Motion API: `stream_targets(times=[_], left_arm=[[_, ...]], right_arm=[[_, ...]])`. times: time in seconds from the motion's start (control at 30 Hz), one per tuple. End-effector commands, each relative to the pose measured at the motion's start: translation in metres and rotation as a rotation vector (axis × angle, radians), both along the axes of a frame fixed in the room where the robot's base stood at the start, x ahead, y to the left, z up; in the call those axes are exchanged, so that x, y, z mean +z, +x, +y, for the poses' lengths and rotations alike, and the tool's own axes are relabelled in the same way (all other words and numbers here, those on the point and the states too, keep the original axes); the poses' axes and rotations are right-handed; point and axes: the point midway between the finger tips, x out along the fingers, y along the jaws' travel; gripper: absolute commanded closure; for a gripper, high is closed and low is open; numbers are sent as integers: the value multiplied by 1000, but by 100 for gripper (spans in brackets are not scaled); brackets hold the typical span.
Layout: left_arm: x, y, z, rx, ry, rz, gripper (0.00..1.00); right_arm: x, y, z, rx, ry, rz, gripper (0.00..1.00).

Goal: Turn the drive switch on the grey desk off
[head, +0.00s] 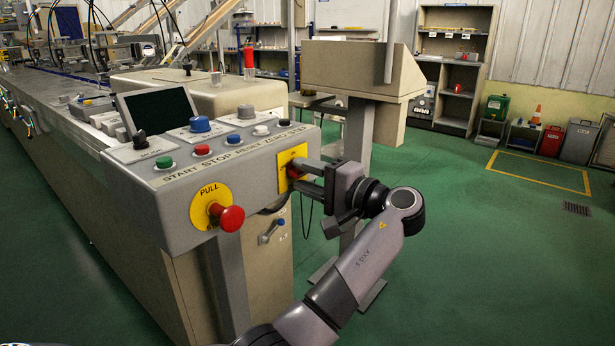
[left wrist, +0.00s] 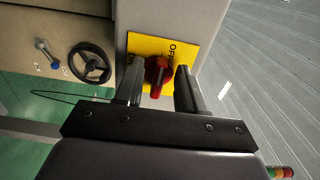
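The drive switch is a red rotary knob (left wrist: 158,72) on a yellow plate (left wrist: 178,46) marked "OFF". In the head view the yellow plate (head: 287,157) is on the right end of the grey desk (head: 170,212), with the red knob (head: 293,173) partly hidden by my fingers. My left gripper (head: 300,174) is level with the plate. In the left wrist view its fingers (left wrist: 159,82) are open, one on each side of the knob, with a small gap visible at the right finger. The knob's grip bar points toward the gripper's palm in that view. My right gripper is not in view.
A red mushroom button (head: 231,218) marked "PULL" sticks out left of my gripper. Several buttons and a dark screen (head: 160,108) are on the desk top. A lever (head: 271,231) is below the switch. Green floor (head: 480,250) is open to the right.

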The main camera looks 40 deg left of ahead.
Motion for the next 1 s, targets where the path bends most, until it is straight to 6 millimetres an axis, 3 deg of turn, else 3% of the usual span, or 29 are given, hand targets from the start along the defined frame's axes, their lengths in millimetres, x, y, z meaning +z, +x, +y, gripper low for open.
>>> stream_targets(times=[0.13,0.53,1.0], left_arm=[[0,0,-10,-2,-1,1,61],[0,-5,-67,-1,-1,0,61],[0,-6,-71,0,0,-1,61]], right_arm=[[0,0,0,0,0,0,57],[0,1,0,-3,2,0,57],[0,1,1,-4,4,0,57]])
